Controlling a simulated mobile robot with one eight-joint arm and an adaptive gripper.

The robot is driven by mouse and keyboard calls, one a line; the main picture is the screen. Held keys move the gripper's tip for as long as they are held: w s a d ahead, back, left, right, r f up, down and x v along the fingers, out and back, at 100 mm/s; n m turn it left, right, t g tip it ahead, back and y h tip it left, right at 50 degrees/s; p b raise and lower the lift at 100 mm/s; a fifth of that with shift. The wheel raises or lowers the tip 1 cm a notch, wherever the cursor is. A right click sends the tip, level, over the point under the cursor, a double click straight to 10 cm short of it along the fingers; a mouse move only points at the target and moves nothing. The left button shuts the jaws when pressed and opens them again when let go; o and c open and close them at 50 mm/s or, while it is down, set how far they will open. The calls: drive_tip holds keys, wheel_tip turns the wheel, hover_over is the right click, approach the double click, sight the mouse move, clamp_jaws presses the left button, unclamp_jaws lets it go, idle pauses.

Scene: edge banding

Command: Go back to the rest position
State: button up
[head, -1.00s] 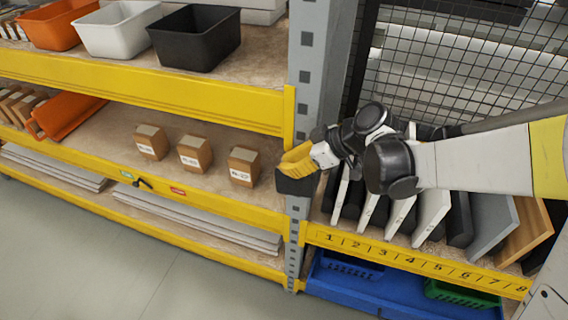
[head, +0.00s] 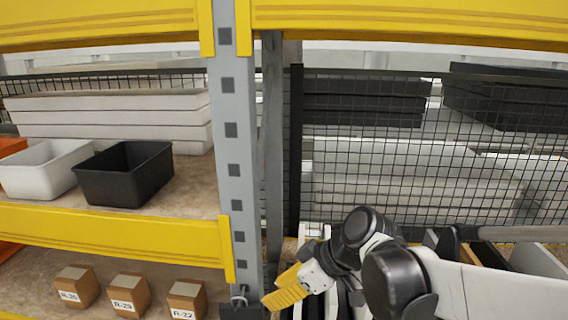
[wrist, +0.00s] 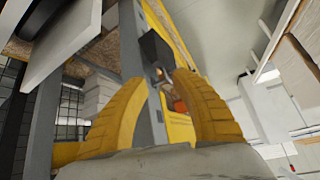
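My gripper (head: 288,287) has yellow fingers and is low in the head view, just right of the grey shelf post. In the wrist view its two fingers (wrist: 161,80) stand apart with a gap between the tips and nothing held. My white and black arm reaches in from the lower right in the head view.
The grey post (head: 232,130) stands left of my gripper, with a small black box (head: 240,313) low on it. A black bin (head: 124,175), a white bin (head: 42,170) and small cardboard boxes (head: 187,299) sit on the left shelves. Wire mesh (head: 400,185) stands behind my arm.

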drive_tip(key=s+d+f+m+t+h+b, duration=0.1)
drive_tip(key=s+d+f+m+h+b, duration=0.1)
drive_tip(key=d, duration=0.5)
drive_tip(key=s+d+f+m+t+h+b, duration=0.2)
drive_tip(key=s+d+m+h, duration=0.1)
drive_tip(key=s+d+m, duration=0.2)
drive_tip(key=s+d+f+m+t+h+b, duration=0.1)
drive_tip(key=s+d+f+m+h+b, duration=0.1)
drive_tip(key=d, duration=0.7)
drive_tip(key=s+f+m, duration=0.1)
drive_tip(key=s+m, duration=0.1)
drive_tip(key=m, duration=0.1)
drive_tip(key=shift+m+h+b, duration=0.3)
drive_tip(key=shift+m+b, duration=0.05)
drive_tip(key=shift+m, duration=0.05)
drive_tip(key=shift+w+f, duration=0.1)
idle(1.0)
